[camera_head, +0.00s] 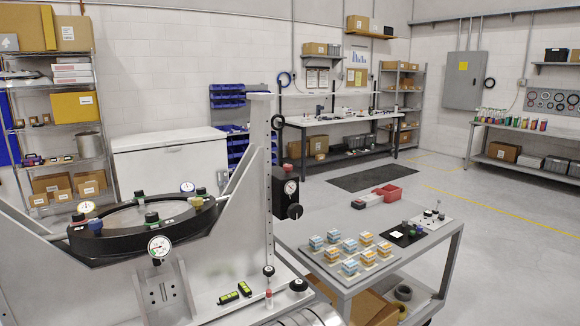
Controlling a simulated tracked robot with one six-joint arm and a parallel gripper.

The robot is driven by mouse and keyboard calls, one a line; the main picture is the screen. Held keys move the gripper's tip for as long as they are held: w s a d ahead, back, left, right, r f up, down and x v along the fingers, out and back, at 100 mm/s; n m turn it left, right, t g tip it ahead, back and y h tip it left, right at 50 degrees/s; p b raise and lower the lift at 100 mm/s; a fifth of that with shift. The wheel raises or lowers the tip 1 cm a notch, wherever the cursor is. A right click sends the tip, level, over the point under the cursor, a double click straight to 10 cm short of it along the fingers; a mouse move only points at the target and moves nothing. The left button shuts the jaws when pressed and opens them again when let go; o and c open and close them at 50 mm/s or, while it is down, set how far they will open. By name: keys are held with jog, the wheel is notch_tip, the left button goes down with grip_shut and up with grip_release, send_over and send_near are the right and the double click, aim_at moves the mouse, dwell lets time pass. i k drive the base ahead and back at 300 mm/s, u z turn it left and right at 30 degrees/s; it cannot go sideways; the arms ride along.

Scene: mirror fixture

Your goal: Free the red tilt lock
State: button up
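The mirror fixture fills the left foreground: a black round ring (100,243) holds a pale mirror (140,216) between grey metal side plates. My gripper is not in view.
The floor (500,215) right of the cart is clear.

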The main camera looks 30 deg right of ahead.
aim_at(288, 168)
jog(key=i, duration=0.95)
jog(key=u, duration=0.05)
